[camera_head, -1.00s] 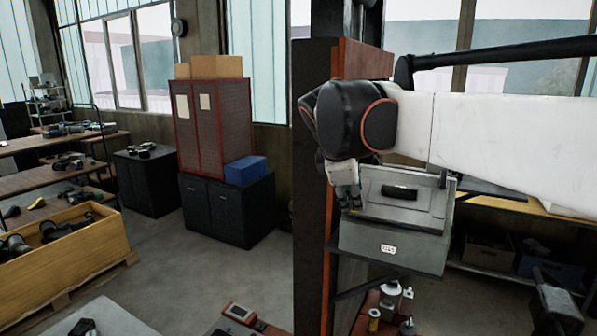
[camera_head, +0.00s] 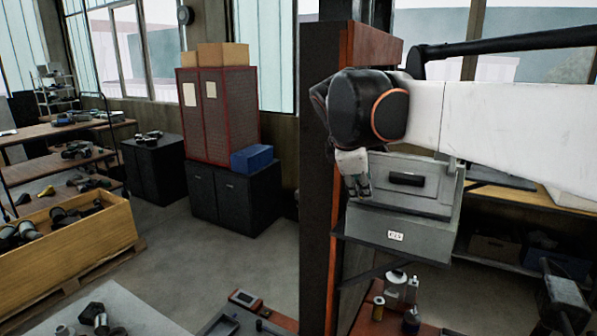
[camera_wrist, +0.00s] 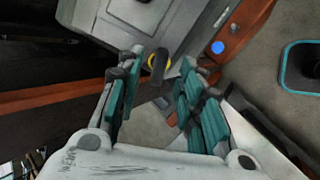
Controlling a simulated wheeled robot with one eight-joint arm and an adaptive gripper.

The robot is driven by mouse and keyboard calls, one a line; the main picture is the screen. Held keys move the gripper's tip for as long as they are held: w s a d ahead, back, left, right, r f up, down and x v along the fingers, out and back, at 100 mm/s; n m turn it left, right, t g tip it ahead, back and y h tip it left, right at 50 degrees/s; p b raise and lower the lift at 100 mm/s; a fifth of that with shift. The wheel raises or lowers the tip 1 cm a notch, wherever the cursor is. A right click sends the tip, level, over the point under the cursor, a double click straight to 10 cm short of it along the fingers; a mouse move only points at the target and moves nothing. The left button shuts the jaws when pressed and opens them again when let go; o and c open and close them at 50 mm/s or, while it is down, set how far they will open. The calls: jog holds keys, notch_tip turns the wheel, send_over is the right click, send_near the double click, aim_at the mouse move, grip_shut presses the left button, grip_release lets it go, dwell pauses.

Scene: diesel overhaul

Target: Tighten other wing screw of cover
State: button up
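A grey metal box with a hinged-looking cover (camera_head: 440,197) and a black handle (camera_head: 407,180) stands on a bracket beside the dark orange-edged post. My gripper (camera_head: 356,182) is at the box's left side. In the wrist view my gripper (camera_wrist: 161,66) has its teal-padded fingers spread apart. A dark wing screw (camera_wrist: 160,62) with a yellow ring lies between the fingertips, beside the box edge (camera_wrist: 140,12). Neither finger clearly touches it. The head view does not show this screw clearly, and no other wing screw can be made out.
The post (camera_head: 318,190) rises close to my gripper's left. Below the box, small parts and jars (camera_head: 398,288) stand on an orange-brown surface. Open floor (camera_head: 225,255) lies left of the post.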

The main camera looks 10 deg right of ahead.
jog(key=shift+b+x, duration=0.6)
jog(key=shift+x, duration=0.7)
jog(key=shift+r, duration=0.1)
grip_shut()
jog(key=m, duration=0.4)
jog(key=shift+m, duration=0.3)
